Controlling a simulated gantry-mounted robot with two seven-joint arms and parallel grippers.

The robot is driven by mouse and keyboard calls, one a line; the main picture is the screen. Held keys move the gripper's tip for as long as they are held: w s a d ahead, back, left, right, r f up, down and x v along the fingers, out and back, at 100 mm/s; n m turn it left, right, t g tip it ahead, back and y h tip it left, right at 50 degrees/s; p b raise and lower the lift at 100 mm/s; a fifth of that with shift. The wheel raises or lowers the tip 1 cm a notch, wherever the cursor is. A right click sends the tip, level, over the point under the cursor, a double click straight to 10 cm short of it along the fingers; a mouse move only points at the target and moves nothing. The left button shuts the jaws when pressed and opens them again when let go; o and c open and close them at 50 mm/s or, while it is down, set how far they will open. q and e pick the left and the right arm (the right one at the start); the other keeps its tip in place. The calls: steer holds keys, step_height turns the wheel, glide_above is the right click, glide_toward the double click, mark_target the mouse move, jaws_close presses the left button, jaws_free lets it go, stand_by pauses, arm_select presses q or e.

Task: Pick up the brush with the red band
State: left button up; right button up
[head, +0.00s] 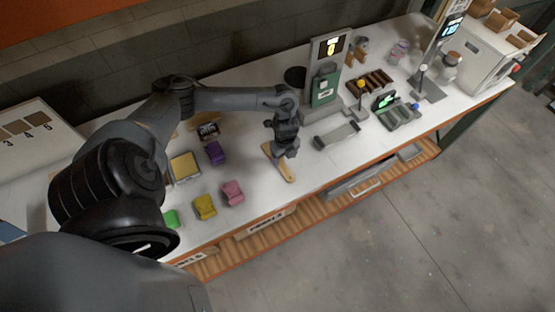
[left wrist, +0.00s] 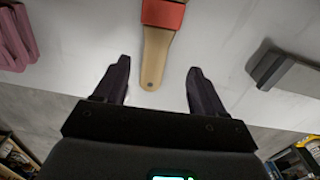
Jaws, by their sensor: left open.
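The brush with the red band lies on the white bench; in the left wrist view its pale wooden handle (left wrist: 156,55) points toward my gripper and the red band (left wrist: 162,14) is at the top edge. In the head view the brush (head: 286,172) shows partly, with its upper part hidden behind my gripper. My left gripper (head: 287,151) is over the brush. My right gripper is not in view.
A pink block (head: 232,192), a yellow one (head: 205,206) and a purple one (head: 215,152) lie left of the brush. The bench's front edge is close to the handle end.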

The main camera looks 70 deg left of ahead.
mark_target(284, 168)
arm_select(q)
steer(key=f, duration=0.2)
steer(key=d+f, duration=0.1)
steer(key=f, duration=0.1)
steer(key=shift+s, duration=0.3)
steer(key=shift+f, duration=0.5)
steer(key=c, duration=1.2)
steer(key=shift+o, duration=0.2)
